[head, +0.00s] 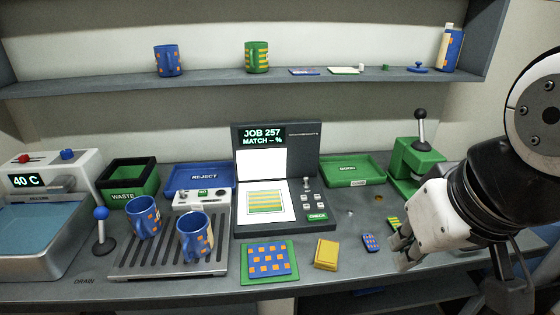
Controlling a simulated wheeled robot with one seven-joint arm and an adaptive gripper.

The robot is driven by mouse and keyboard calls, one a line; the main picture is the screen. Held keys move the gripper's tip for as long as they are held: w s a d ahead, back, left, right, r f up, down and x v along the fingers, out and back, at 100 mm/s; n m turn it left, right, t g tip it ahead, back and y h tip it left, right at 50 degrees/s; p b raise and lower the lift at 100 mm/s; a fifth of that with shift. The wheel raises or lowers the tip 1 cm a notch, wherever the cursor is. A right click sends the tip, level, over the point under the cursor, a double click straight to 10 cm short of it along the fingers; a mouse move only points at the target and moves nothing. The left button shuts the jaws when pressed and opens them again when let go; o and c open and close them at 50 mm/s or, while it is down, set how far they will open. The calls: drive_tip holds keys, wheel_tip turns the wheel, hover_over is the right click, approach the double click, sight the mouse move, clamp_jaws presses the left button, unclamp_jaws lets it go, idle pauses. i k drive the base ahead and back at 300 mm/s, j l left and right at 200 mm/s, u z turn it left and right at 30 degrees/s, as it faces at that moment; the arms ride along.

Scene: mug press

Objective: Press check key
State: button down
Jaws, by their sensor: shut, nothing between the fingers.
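The check key (317,217) is a small green key labelled CHECK at the lower right of the dark grey press station (250,228). The station's screen (262,137) reads JOB 257, MATCH -- %. A striped green and yellow print (266,201) lies on its white plate. Several small grey keys sit above the check key. My gripper (402,254) is shut and empty, low at the right of the bench. It is to the right of the check key and apart from it.
Two blue mugs with orange squares (143,218) (195,237) stand on the slatted rack (170,264). A blue patterned sheet on green (269,261), a yellow block (326,254) and small patterned pieces (370,242) lie in front. A green lever press (416,160) stands behind my gripper.

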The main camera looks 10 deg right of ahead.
sight(320, 216)
drive_tip(key=i+j, duration=0.1)
drive_tip(key=j, duration=0.6)
drive_tip(key=i+j, duration=0.15)
drive_tip(key=j, duration=0.2)
drive_tip(key=j+z, duration=0.2)
drive_tip(key=z, duration=1.45)
